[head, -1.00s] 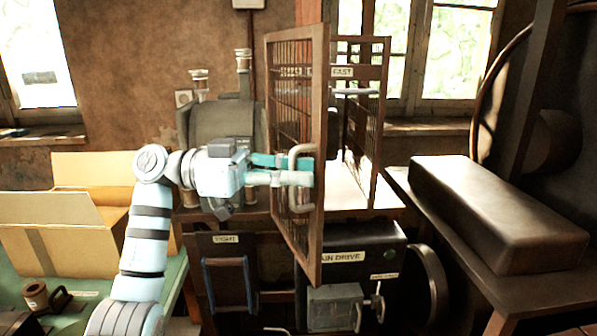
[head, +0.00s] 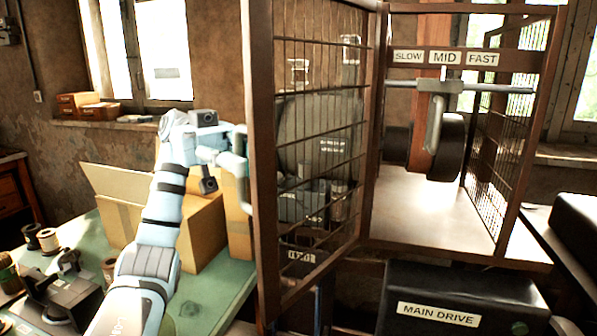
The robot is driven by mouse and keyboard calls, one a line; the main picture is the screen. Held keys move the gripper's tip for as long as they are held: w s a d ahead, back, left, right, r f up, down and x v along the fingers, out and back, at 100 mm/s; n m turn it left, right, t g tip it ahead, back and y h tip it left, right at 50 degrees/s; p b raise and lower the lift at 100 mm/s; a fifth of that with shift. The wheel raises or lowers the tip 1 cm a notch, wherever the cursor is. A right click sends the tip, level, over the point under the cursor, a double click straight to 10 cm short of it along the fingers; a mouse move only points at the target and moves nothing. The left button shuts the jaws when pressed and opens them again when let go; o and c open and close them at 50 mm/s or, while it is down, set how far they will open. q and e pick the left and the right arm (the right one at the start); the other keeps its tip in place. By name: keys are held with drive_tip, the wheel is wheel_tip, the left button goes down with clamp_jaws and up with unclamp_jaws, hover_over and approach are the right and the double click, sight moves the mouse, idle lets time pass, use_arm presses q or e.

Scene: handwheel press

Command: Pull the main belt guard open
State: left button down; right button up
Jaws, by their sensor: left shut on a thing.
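The main belt guard (head: 258,190) is a brown-framed wire mesh door. It stands swung well open toward me, hinged on the post at its right edge. Its pale grey handle (head: 241,142) is on the outer face, at the door's free edge. My left gripper (head: 232,160) reaches it from the left and is shut on the handle; the fingers are partly hard to tell from it. Inside the opened cage, a belt drum (head: 436,150) and a lever bar (head: 480,87) show below SLOW, MID and FAST labels. My right gripper is not in view.
A green table (head: 215,290) with cardboard boxes (head: 205,235) and spools (head: 48,240) lies below my left arm. A black MAIN DRIVE box (head: 450,285) is under the cage. A dark padded block (head: 578,228) is at the right.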

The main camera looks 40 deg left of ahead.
use_arm(q)
drive_tip(key=shift+a, duration=0.25)
drive_tip(key=c, duration=2)
unclamp_jaws()
drive_tip(key=shift+o, duration=0.2)
drive_tip(key=shift+a, duration=0.1)
drive_tip(key=shift+w, duration=0.1)
